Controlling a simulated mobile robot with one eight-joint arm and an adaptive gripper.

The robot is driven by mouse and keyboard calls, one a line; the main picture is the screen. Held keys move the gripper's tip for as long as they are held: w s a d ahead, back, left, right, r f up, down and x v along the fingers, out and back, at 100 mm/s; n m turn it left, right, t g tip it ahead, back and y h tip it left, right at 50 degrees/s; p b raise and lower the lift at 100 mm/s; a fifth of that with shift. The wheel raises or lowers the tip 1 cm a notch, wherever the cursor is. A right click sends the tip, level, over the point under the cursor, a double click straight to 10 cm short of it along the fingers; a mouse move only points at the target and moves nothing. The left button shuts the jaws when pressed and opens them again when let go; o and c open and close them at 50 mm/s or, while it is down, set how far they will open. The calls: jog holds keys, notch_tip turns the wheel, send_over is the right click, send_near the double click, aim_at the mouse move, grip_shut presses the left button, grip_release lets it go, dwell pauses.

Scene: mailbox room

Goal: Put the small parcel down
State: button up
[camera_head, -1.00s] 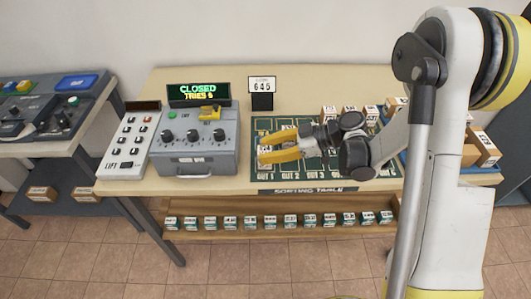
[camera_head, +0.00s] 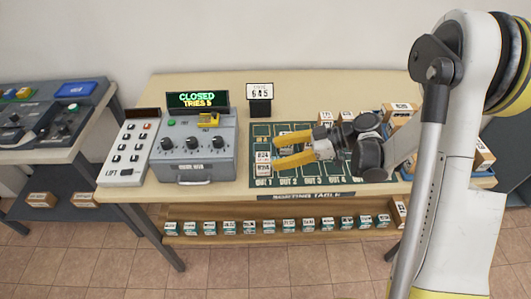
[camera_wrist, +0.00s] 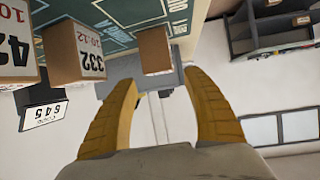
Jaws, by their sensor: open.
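My gripper (camera_head: 276,151) is open over the green sorting mat, its two yellow fingers pointing left. Two small white-labelled brown parcels stand on the OUT 1 column just left of the fingertips: a rear one (camera_head: 262,157) and a front one (camera_head: 262,170). Which is the task's small parcel I cannot tell. In the wrist view my gripper (camera_wrist: 160,80) shows apart fingers with nothing held between them. A plain-sided brown parcel (camera_wrist: 154,50) is beyond the fingertips. Parcels marked 332 (camera_wrist: 75,52) and 42 (camera_wrist: 14,45) are at left.
The grey control box (camera_head: 193,150) with a CLOSED display (camera_head: 198,100) and the LIFT panel (camera_head: 127,150) stand left of the mat (camera_head: 310,170). A 645 sign (camera_head: 260,92) stands behind. A lower shelf (camera_head: 280,213) holds several small boxes.

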jog(key=w+p+v, duration=0.1)
jog(key=p+v, duration=0.1)
jog(key=v, duration=0.5)
jog(key=s+r+m+t+h, duration=0.1)
jog(key=s+r+m+h, duration=0.6)
jog(key=r+m, duration=0.15)
jog(key=s+d+r+m+t+h, duration=0.1)
jog(key=s+d+m+t+h, duration=0.1)
jog(key=s+m+h, duration=0.1)
jog(key=s+d+r+m+t+h, duration=0.2)
jog(key=s+d+m, duration=0.1)
jog(key=s, duration=0.4)
jog(key=shift+s+r+m+h, duration=0.15)
jog(key=shift+r+m+h, duration=0.2)
jog(key=shift+m, duration=0.5)
